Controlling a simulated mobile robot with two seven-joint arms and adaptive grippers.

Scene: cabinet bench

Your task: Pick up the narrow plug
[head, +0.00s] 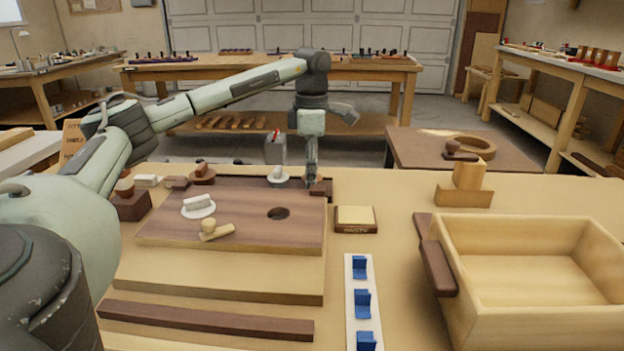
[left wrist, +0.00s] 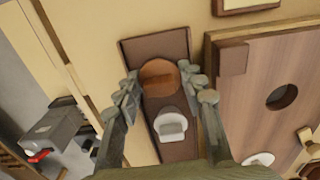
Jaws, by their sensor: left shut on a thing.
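My left gripper (head: 312,182) points down behind the back right corner of the wooden board. In the left wrist view, its fingers (left wrist: 168,88) are closed on either side of a brown round-topped plug (left wrist: 159,76), which sits over a dark brown holder (left wrist: 153,48). The plug's lower part is hidden, so its width cannot be told. The board (head: 240,200) has a round hole (head: 278,213). My right gripper is not in view.
A white plug (head: 198,205) and a tan plug (head: 212,230) lie on the board. A grey box with a red part (head: 276,150) stands behind the holder. A small block (head: 356,219), blue clips on a white strip (head: 361,304) and a wooden bin (head: 530,240) are to the right.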

